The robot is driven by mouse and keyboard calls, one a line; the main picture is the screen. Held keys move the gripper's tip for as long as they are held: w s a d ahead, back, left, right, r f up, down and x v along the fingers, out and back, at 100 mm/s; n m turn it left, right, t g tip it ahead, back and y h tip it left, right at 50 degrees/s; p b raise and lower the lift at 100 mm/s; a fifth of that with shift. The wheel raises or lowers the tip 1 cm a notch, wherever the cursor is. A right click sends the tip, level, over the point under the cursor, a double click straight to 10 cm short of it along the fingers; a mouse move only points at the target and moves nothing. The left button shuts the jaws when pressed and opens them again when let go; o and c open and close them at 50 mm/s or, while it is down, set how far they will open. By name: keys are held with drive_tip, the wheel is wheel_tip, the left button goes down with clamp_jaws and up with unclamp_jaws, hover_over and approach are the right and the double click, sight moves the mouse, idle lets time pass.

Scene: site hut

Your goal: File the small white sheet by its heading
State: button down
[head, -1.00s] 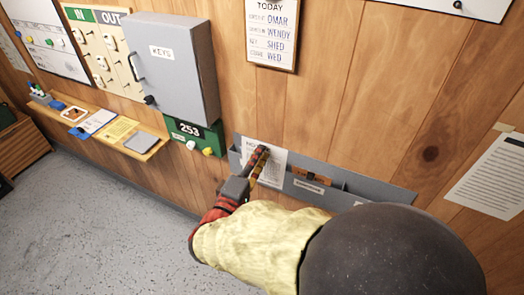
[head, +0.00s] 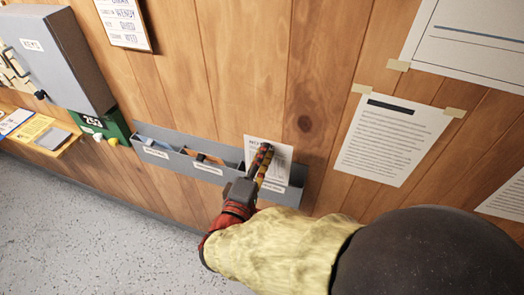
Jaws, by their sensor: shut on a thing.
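My gripper (head: 262,160) is shut on the small white sheet (head: 281,165). The sheet is upright, with a dark heading that begins with "NO"; the gripper's fingers hide the rest. It is at the right-hand compartment of the long grey wall rack (head: 178,158). I cannot tell whether its lower edge is inside the compartment or in front of it. The rack has three labelled compartments, and the labels are too small to read. The left compartment holds something blue, and the middle one holds an orange-brown item.
A large taped notice (head: 392,140) hangs on the wall right of the rack. A grey key cabinet (head: 58,58) and a green box marked 253 (head: 103,127) are to the left, above a small wooden shelf (head: 60,146). The grey floor (head: 80,220) below is clear.

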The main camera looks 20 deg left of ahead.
drive_tip(key=shift+w+f, duration=0.15)
drive_tip(key=shift+w, duration=0.95)
drive_tip(key=shift+w+f+p, duration=0.2)
drive_tip(key=shift+w+p, duration=0.1)
drive_tip(key=shift+w, duration=0.65)
drive_tip(key=shift+w+b, duration=0.5)
drive_tip(key=shift+b, duration=0.05)
drive_tip(key=shift+b, duration=0.85)
drive_tip(key=shift+b, duration=0.5)
drive_tip(key=shift+f+b, duration=1.55)
drive_tip(key=shift+b, duration=0.6)
